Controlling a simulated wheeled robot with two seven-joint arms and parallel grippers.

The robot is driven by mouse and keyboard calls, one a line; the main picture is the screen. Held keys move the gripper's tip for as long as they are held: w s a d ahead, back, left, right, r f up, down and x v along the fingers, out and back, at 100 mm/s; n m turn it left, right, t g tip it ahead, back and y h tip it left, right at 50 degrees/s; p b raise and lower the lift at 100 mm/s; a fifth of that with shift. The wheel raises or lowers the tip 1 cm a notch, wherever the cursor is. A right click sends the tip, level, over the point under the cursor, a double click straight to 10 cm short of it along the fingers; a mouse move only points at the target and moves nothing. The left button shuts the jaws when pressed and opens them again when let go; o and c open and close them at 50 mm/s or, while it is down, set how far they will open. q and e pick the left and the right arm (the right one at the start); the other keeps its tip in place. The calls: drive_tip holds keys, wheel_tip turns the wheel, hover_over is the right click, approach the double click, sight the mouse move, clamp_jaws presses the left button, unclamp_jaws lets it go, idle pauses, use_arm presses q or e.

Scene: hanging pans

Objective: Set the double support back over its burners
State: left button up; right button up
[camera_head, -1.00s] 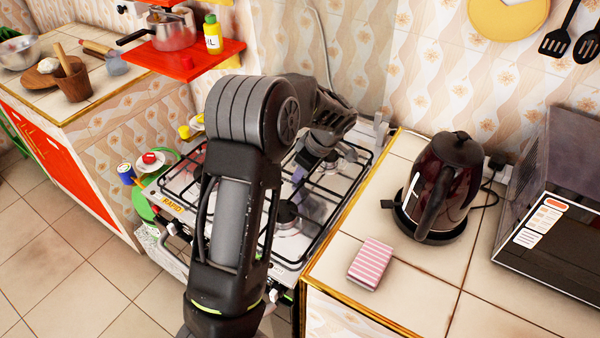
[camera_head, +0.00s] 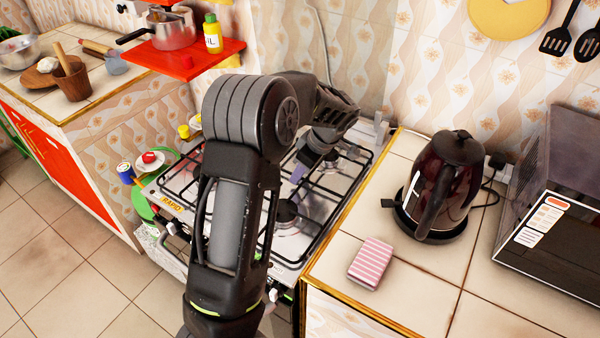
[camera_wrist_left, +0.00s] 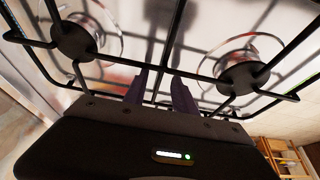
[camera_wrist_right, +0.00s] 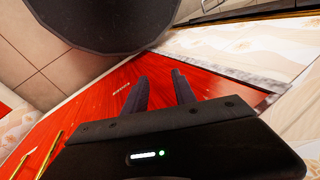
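The black wire double support (camera_head: 318,190) lies over the right-hand burners of the white stove (camera_head: 283,248). The left wrist view shows its bars (camera_wrist_left: 285,95) running close over two burners (camera_wrist_left: 240,72). My left gripper (camera_head: 296,176) is low over this support, between the front and rear burners. Its fingers (camera_wrist_left: 160,78) stand apart, with a thin bar showing between them; I cannot tell whether they touch it. My left arm hides much of the stove's middle. My right gripper (camera_wrist_right: 159,78) is empty and open before a red panel, outside the head view.
A dark red kettle (camera_head: 443,185) and a pink striped sponge (camera_head: 370,262) are on the counter right of the stove. A microwave (camera_head: 560,205) stands farther right. A red shelf (camera_head: 185,60) with a pot (camera_head: 170,28) and bottle (camera_head: 212,35) hangs at upper left.

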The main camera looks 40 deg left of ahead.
sight(310, 181)
use_arm(q)
drive_tip(key=b+v, duration=0.1)
drive_tip(key=v, duration=0.6)
idle(0.4)
